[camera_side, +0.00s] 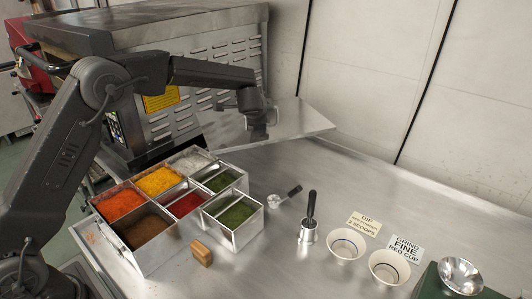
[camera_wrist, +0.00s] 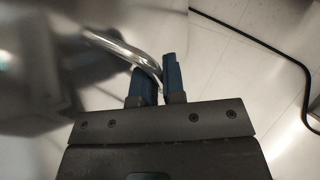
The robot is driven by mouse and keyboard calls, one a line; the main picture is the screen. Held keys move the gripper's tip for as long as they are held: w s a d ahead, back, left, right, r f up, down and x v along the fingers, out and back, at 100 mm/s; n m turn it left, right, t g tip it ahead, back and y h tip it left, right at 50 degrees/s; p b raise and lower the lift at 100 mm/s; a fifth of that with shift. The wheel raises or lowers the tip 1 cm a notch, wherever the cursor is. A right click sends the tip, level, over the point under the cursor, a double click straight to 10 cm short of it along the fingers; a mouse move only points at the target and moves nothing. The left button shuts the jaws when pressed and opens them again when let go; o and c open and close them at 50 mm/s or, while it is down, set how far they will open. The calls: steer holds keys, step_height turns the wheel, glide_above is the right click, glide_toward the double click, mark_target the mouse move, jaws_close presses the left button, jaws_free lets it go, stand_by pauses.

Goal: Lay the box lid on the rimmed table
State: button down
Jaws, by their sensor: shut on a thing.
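My gripper (camera_side: 258,130) is at the back of the steel table, shut on the handle of the box lid (camera_side: 305,122). The lid is a wide flat metal sheet, and its right corner reaches toward the back wall. In the wrist view my gripper (camera_wrist: 158,88) has its blue fingers closed around the shiny curved handle (camera_wrist: 125,47). The lid's left part is hidden behind my arm and gripper; I cannot tell whether the lid touches the table. The rimmed table (camera_side: 330,185) is brushed steel with a raised edge along the back.
The open spice box (camera_side: 150,257), with several coloured compartments, stands left of centre. The table's back right is clear.

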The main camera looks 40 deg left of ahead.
mark_target(282, 110)
steer(key=w+m+h, duration=0.1)
steer(key=w, duration=0.2)
steer(key=w+m, duration=0.1)
steer(key=w, duration=0.2)
steer(key=w+d+m+t+h, duration=0.1)
steer(key=w, duration=0.3)
steer(key=shift+r+h, duration=0.3)
steer(key=shift+r, duration=0.05)
step_height(282, 110, down, 14)
steer(key=shift+w+d+f, duration=0.1)
steer(key=a, duration=0.3)
steer(key=shift+r, duration=0.3)
steer(key=shift+a, duration=0.85)
steer(key=a, duration=0.3)
steer(key=shift+a, duration=0.35)
steer(key=shift+d+f, duration=0.2)
steer(key=shift+f, duration=0.4)
steer(key=shift+f, duration=0.35)
steer(key=shift+f, duration=0.25)
